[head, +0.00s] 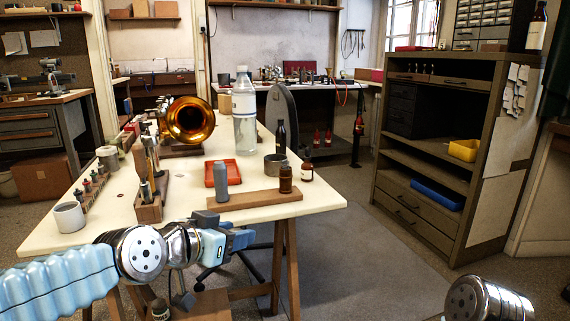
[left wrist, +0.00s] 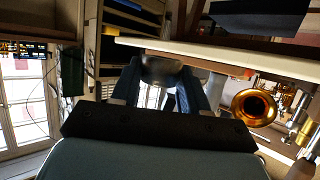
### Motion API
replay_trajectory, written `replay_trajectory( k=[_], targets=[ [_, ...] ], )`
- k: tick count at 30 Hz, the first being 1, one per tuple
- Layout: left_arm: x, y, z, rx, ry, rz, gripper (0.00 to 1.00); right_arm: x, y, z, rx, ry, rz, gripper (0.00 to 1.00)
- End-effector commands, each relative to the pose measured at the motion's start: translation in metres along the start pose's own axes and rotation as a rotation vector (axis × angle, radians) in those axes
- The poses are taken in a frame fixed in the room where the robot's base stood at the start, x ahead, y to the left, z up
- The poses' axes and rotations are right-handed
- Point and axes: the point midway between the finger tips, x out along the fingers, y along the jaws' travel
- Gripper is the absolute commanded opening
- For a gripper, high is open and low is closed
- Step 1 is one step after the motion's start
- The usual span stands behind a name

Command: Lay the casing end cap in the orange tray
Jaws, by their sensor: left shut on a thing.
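My left gripper (head: 250,239) is in front of the table's near edge, nearer to me than the tray. In the left wrist view its blue fingers (left wrist: 165,95) are shut on a round, dull metal piece (left wrist: 162,70), which I take to be the casing end cap. In the head view the cap is hidden by the gripper. Of my right arm only a metal joint shows at the lower right; its gripper is out of view.
A wooden holder (head: 149,208), a white mug (head: 69,217), a clear bottle (head: 244,120) and a brass horn (head: 189,120) are also on the table.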

Motion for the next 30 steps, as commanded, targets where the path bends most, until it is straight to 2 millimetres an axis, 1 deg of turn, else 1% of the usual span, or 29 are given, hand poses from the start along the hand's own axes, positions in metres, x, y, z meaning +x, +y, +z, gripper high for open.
replay_trajectory(
  k=[1, 3, 8, 20, 26, 30],
  targets=[
    [0.010, -0.012, 0.018, -0.016, -0.011, -0.036, 0.15, 0.000, 0.000, 0.000, 0.000, 0.000, 0.000, 0.69],
    [0.018, -0.024, 0.032, -0.032, -0.006, -0.075, 0.15, 0.000, 0.000, 0.000, 0.000, 0.000, 0.000, 0.69],
    [0.028, -0.036, 0.048, -0.051, -0.005, -0.117, 0.15, 0.000, 0.000, 0.000, 0.000, 0.000, 0.000, 0.69],
    [0.046, -0.054, 0.074, -0.080, 0.000, -0.178, 0.15, 0.000, 0.000, 0.000, 0.000, 0.000, 0.000, 0.69],
    [0.055, -0.067, 0.091, -0.098, -0.003, -0.223, 0.15, 0.000, 0.000, 0.000, 0.000, 0.000, 0.000, 0.69],
    [0.068, -0.080, 0.111, -0.119, -0.002, -0.268, 0.15, 0.000, 0.000, 0.000, 0.000, 0.000, 0.000, 0.69]
  ],
)
